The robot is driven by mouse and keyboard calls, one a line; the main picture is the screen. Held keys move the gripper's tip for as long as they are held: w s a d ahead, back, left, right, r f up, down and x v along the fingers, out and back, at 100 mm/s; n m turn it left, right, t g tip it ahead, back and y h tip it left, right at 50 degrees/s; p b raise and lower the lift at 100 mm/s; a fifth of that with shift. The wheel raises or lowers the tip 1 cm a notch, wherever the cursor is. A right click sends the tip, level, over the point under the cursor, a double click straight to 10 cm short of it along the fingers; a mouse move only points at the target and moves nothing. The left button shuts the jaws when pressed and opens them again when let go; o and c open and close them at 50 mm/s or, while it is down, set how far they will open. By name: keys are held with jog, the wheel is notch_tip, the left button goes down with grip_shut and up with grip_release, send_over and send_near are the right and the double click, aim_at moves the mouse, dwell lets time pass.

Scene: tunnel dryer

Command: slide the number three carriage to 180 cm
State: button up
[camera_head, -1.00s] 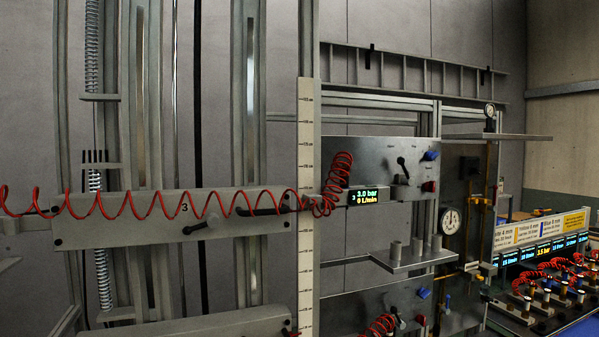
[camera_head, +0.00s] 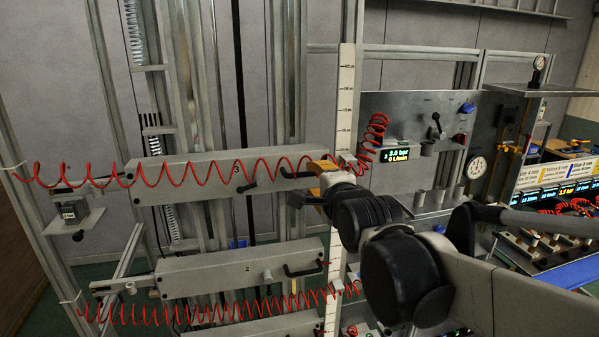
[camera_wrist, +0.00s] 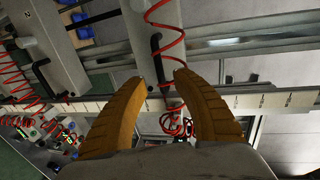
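The number three carriage (camera_head: 200,180) is a long grey box marked 3 across the vertical rails in the head view. A coiled red hose (camera_head: 165,172) runs along it. The upright white scale (camera_head: 346,100) stands at its right end; its figures are too small to read. My gripper (camera_head: 313,180) is at the carriage's right end, partly hidden by my arm. In the wrist view, its orange fingers (camera_wrist: 161,77) are open and apart. A black bar handle (camera_wrist: 157,60) on the carriage (camera_wrist: 150,20) shows between and beyond the fingertips; I cannot tell whether they touch it.
The number two carriage (camera_head: 235,268) sits below, with its own red hose. A panel with a pressure display (camera_head: 396,154) and levers stands right of the scale. A metal shelf (camera_head: 530,90) juts out further right. A small dark weight block (camera_head: 74,212) is at the left.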

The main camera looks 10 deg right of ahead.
aim_at(308, 175)
jog(key=x, duration=0.6)
jog(key=shift+w, duration=0.2)
grip_shut()
